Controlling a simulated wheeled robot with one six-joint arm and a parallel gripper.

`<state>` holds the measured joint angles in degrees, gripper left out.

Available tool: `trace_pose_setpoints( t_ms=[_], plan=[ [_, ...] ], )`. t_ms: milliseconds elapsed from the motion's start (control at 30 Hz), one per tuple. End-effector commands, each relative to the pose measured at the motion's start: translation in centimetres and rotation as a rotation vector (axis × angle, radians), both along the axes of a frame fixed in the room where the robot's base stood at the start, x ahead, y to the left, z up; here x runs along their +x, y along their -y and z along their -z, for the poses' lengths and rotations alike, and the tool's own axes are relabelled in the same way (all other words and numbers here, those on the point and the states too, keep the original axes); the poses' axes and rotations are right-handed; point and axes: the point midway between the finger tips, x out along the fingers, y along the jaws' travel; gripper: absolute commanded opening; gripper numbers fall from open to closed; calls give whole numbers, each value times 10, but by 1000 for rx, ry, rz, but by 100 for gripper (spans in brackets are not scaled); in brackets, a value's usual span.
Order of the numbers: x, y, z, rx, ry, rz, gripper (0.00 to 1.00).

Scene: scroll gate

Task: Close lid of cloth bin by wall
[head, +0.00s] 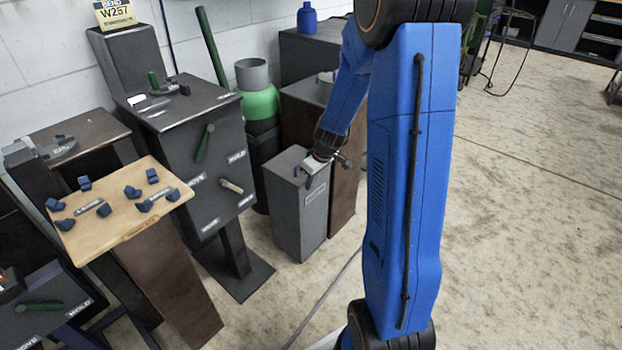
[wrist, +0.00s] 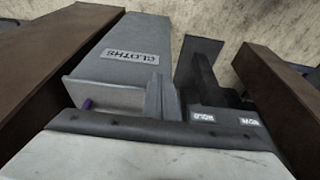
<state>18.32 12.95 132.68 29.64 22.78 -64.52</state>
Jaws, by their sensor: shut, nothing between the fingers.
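The cloth bin (head: 300,222) is a tall grey box on the floor between a brown pedestal and the dark machine stand. The bin's top (head: 282,163) looks flat and grey in the head view; I cannot tell whether the lid is fully down. A small purple patch (head: 297,170) shows at the top, beside my gripper. My gripper (head: 308,181) is shut and empty, pointing down at the bin's top front edge. Contact is unclear. In the wrist view my pale gripper body hides part of the top.
A brown pedestal (head: 342,190) stands close on the bin's right. A wooden board with blue parts (head: 125,222) is farther left. Floor in front is mostly clear.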

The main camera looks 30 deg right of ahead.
Motion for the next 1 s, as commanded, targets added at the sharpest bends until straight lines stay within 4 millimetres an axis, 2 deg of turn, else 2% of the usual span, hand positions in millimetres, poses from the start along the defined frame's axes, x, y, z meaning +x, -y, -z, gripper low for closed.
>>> trace_pose_setpoints(
  t_ms=[600, 733, 933, 1000],
  plan=[
    [1, 0, 1, 0, 1, -1, 0],
    [2, 0, -10, -1, 3, -3, 0],
    [6, 1, -41, -1, 4, -3, 0],
    [-9, 6, -42, 0, 0, -1, 0]
  ],
)
